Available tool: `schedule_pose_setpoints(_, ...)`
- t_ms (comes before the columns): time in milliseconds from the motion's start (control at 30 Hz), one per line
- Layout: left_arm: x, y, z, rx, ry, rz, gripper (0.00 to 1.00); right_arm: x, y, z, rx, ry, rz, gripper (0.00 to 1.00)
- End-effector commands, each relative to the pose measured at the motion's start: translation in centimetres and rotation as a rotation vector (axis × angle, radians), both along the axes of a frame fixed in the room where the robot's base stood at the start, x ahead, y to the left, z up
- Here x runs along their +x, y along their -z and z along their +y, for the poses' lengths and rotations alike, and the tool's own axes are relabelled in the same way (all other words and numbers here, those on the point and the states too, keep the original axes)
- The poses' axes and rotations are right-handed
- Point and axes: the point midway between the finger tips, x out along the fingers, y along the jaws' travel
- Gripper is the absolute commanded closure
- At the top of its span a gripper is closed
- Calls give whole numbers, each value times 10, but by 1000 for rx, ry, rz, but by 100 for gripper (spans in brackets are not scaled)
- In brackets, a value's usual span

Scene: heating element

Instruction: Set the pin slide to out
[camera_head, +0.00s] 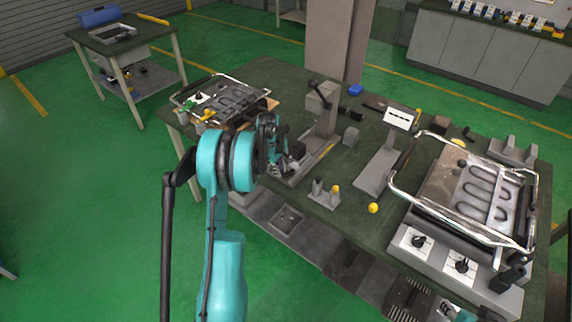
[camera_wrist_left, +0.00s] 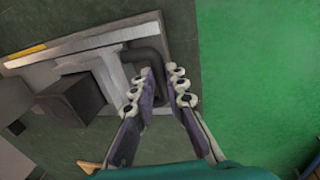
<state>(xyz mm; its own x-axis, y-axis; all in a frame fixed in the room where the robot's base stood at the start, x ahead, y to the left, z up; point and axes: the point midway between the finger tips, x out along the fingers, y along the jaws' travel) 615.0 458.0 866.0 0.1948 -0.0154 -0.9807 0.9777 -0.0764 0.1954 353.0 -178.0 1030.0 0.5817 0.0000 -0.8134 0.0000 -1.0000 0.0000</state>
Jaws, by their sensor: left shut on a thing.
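A grey upright press fixture (camera_head: 325,112) stands on the green workbench, with a base that has a yellow strip. My left gripper (camera_head: 284,158) is at the near left end of this base. In the left wrist view, my left gripper's fingers (camera_wrist_left: 161,76) are closed around a dark bent bar (camera_wrist_left: 152,58) at the end of the fixture's base. I take this bar to be the pin slide's handle; its exact slide position is hard to tell. A small part of my right gripper (camera_head: 447,309) shows at the bottom edge, and its jaws are unclear.
A heating element in a wire-handled frame (camera_head: 478,190) stands at the right, and a similar one (camera_head: 228,98) at the back left. A small stand with pegs (camera_head: 324,196) and a yellow ball (camera_head: 373,208) lie near the front edge. Open green floor (camera_head: 80,230) is at the left.

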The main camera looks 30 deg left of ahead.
Motion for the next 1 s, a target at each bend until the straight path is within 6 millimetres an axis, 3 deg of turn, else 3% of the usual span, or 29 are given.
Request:
schedule_pose_setpoints(233, 0, 0, 0, 1, 1, 0, 100, 0, 0, 0, 0, 0, 0, 60)
schedule_pose_setpoints(267, 0, 0, 0, 1, 1, 0, 82, 0, 0, 0, 0, 0, 0, 60)
schedule_pose_setpoints(333, 0, 0, 0, 1, 1, 0, 66, 0, 0, 0, 0, 0, 0, 60)
schedule_pose_setpoints(733, -1, -8, 0, 0, 0, 0, 66, 0, 0, 0, 0, 0, 0, 60)
schedule_pose_setpoints(1000, -12, -60, 1, 0, 0, 0, 66, 0, 0, 0, 0, 0, 0, 60)
